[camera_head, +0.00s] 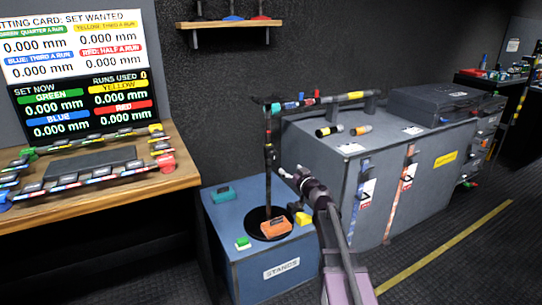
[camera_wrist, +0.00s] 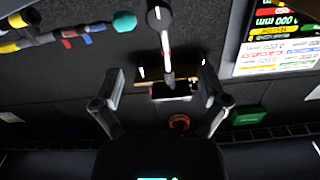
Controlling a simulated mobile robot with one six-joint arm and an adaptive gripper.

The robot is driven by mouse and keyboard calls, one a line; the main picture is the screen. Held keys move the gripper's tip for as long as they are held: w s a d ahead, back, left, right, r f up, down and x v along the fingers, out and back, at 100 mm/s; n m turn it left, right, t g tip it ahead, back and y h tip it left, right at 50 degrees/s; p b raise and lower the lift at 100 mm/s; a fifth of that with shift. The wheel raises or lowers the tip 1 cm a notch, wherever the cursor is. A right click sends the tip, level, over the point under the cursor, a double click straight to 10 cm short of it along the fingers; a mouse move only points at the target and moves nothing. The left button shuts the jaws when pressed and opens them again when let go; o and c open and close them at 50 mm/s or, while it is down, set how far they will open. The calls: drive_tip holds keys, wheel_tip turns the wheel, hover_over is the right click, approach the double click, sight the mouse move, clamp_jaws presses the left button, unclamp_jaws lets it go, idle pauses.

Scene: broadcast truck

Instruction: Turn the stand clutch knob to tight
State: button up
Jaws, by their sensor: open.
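A slim dark stand (camera_head: 267,185) rises from a round black base on the blue box labelled STANDS. A dark fitting (camera_head: 269,153) sits partway up its pole; it looks like the clutch, but its knob and any tight marking are too small to make out. My gripper (camera_head: 286,173) is just right of the pole, a little below that fitting in the picture. In the wrist view my gripper (camera_wrist: 159,80) is open and empty, its fingers apart. A dark rod with a white and red stripe (camera_wrist: 166,50) shows between and above the fingertips; contact cannot be told.
The blue box (camera_head: 232,265) carries an orange block (camera_head: 276,227), a teal block (camera_head: 222,195) and a green and white button (camera_head: 243,243). A grey cabinet (camera_head: 340,190) stands behind my arm. A wooden desk (camera_head: 110,192) with a screen is at left. Dark floor is open at right.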

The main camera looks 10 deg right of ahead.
sight(274, 155)
drive_tip(key=x, duration=1.3)
drive_tip(key=shift+w+a, duration=0.15)
drive_tip(key=shift+w, duration=0.2)
drive_tip(key=c, duration=1.1)
drive_tip(key=shift+a, duration=0.45)
drive_tip(key=shift+d, duration=0.35)
drive_tip(key=shift+c, duration=0.2)
